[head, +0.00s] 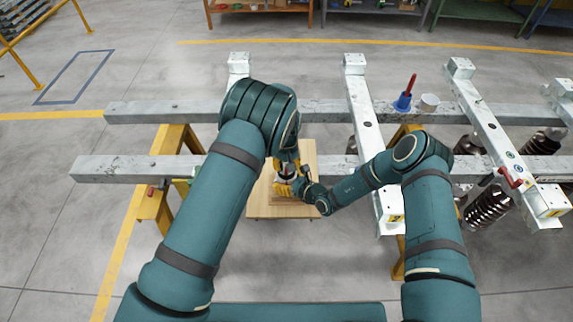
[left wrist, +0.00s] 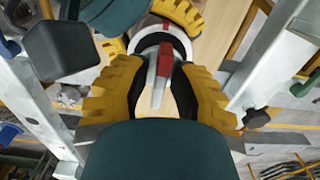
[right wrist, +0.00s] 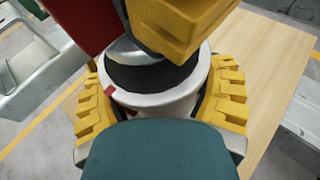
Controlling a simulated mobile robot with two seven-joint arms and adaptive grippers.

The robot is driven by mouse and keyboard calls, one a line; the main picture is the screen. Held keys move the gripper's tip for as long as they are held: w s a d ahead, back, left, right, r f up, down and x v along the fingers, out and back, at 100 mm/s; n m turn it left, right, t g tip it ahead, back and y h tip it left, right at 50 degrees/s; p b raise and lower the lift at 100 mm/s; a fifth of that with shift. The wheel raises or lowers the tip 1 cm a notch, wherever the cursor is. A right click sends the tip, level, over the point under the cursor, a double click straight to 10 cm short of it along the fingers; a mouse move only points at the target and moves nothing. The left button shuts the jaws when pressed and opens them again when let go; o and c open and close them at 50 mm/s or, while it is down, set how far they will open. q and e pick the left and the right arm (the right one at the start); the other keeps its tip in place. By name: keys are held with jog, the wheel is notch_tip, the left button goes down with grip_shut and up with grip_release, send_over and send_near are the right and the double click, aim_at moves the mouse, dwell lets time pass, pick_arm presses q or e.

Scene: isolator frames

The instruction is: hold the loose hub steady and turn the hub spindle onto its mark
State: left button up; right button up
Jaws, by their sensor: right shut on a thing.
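The loose hub (right wrist: 165,103) is a pale round body with a dark collar and a small red mark on its rim. It stands on a wooden board (head: 262,208). My right gripper (right wrist: 162,118) is shut on the hub, one yellow finger on each side. The spindle (left wrist: 164,68) shows as a grey bar with a red part, above the hub's pale ring (left wrist: 183,42). My left gripper (left wrist: 160,100) is above the hub, with its fingers apart on either side of the spindle and a gap visible. Whether the spindle lines up with a mark I cannot tell.
Galvanised beams (head: 130,168) on yellow trestles (head: 168,143) surround the board.

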pick_arm(q)
jog(key=shift+r, duration=0.1)
notch_tip(320, 180, up, 12)
dwell(0.5)
pick_arm(e)
jog(key=o, duration=1.2)
jog(key=shift+o, duration=0.2)
